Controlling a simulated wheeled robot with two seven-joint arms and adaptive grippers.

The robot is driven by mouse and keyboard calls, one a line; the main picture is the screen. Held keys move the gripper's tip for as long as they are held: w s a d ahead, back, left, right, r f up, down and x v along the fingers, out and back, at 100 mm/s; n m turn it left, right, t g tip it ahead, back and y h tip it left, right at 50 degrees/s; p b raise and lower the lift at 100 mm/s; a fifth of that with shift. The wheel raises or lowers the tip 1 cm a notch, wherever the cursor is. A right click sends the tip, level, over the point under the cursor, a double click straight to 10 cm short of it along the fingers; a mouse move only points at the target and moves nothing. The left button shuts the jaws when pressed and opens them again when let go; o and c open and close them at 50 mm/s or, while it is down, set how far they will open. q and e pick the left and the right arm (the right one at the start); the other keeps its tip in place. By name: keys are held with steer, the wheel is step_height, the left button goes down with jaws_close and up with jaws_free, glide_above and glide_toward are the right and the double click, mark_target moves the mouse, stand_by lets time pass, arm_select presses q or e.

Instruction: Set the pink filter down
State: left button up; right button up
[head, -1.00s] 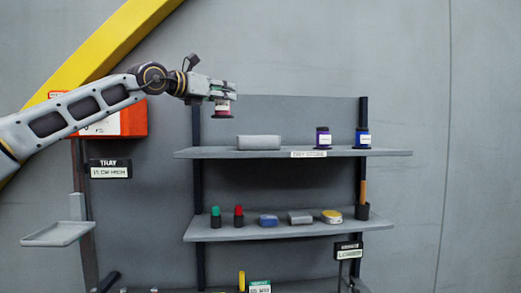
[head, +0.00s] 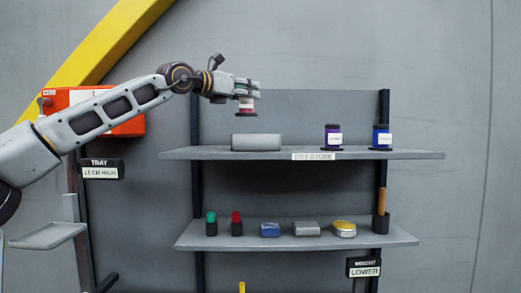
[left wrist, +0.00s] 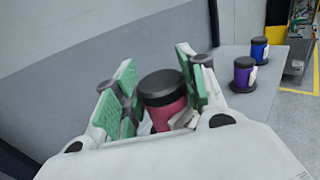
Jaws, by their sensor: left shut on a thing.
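The pink filter (head: 246,107) is a short canister with dark ends and a white label. My left gripper (head: 247,90) is shut on it and holds it upright above the upper shelf (head: 220,154), over the grey block there. In the left wrist view the filter (left wrist: 163,98) sits between the green-padded fingers of my left gripper (left wrist: 158,95). Its underside is hidden there. My right gripper does not show.
A grey block (head: 256,142) lies on the upper shelf. A purple canister (head: 333,138) and a blue canister (head: 382,138) stand to its right. The lower shelf (head: 270,242) carries several small items. A grey tray (head: 48,236) is at left, with a red box (head: 120,122) above.

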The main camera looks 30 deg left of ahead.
mark_target(241, 111)
arm_select(q)
steer(key=shift+s+r, duration=0.1)
steer(key=shift+s, duration=0.2)
steer(key=shift+w, duration=0.15)
steer(key=shift+w+f, duration=0.1)
steer(key=shift+f, duration=0.3)
step_height(241, 111, down, 5)
steer(key=shift+r, duration=0.15)
steer(key=shift+f, duration=0.45)
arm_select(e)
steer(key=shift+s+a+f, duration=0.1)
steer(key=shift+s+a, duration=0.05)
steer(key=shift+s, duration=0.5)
arm_select(q)
steer(key=shift+f, duration=0.1)
